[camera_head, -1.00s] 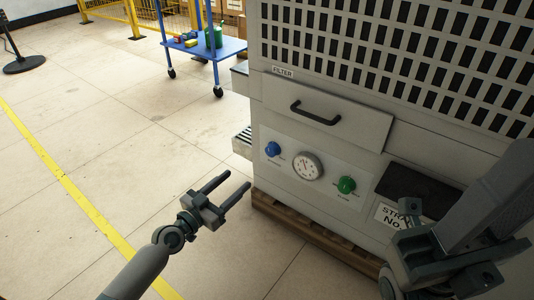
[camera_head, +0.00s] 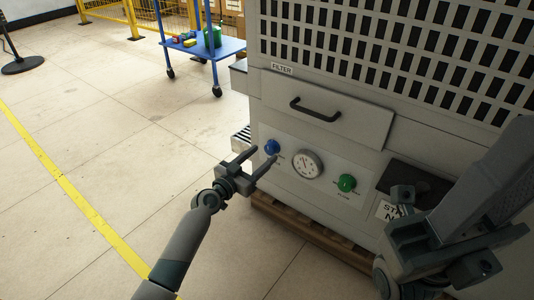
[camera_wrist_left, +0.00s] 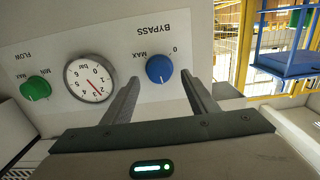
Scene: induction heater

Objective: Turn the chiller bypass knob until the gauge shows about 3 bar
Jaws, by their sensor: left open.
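The blue bypass knob (camera_head: 272,147) is on the left of the front panel. It also shows in the left wrist view (camera_wrist_left: 159,68), where the picture is upside down. My left gripper (camera_head: 266,153) is open and empty, its fingertips pointing at the panel. In the left wrist view, the knob appears between the tips, and I see no clear contact. The round white gauge (camera_head: 307,164) sits right of the knob. In the left wrist view (camera_wrist_left: 91,79), its red needle points to the lower right, around the 2 and 3 marks; the exact reading is too small to tell.
A green flow knob (camera_head: 347,183) is right of the gauge. A drawer with a black handle (camera_head: 314,109) is above the panel. My right arm's dark end (camera_head: 440,245) is at the lower right, before the cabinet. Open floor lies left; a blue cart (camera_head: 227,47) stands behind.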

